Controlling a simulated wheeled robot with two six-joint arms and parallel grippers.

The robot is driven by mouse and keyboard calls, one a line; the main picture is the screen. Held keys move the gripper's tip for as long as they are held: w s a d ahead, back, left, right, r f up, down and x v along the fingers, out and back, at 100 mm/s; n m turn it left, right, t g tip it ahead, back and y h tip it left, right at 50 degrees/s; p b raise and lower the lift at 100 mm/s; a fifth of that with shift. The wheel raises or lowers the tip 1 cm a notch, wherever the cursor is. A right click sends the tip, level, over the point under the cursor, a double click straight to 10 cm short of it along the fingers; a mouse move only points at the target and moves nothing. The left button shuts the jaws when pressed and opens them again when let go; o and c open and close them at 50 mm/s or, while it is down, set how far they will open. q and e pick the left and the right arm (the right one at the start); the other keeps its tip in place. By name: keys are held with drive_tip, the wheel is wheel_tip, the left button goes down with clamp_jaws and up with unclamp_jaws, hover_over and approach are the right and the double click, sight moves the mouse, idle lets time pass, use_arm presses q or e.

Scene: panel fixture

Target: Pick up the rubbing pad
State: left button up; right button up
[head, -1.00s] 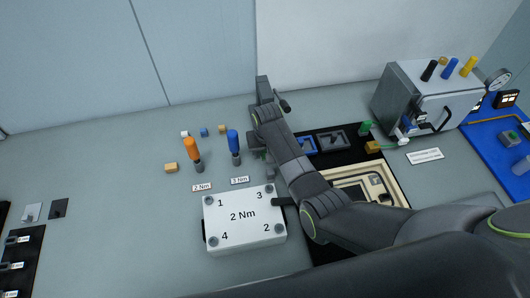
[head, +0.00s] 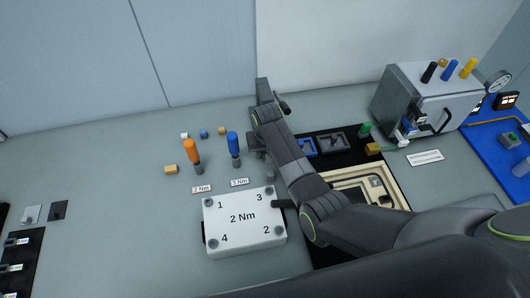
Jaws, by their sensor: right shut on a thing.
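My right arm comes in from the right and reaches over the middle of the bench. My right gripper (head: 263,158) is low beside the blue-handled driver, partly hidden by my own arm. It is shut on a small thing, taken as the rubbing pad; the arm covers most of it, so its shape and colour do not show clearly. No other rubbing pad can be made out with certainty. My left gripper is not in view.
A white box marked 2 Nm (head: 243,219) stands close in front of the gripper. Orange (head: 191,151) and blue (head: 233,143) drivers stand upright left of it. Several small blocks lie behind. A grey machine (head: 428,95) stands at right. The left bench is mostly clear.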

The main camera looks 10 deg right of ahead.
drive_tip(key=shift+r, duration=0.3)
drive_tip(key=s, duration=0.4)
drive_tip(key=shift+b, duration=0.35)
wheel_tip(320, 180, up, 14)
drive_tip(key=o, duration=0.4)
drive_tip(key=shift+c, duration=0.2)
drive_tip(key=shift+f, duration=0.1)
drive_tip(key=shift+c, duration=1.4)
drive_tip(key=shift+s+f+b, duration=0.1)
drive_tip(key=shift+f+b, duration=0.55)
drive_tip(key=shift+f, duration=0.2)
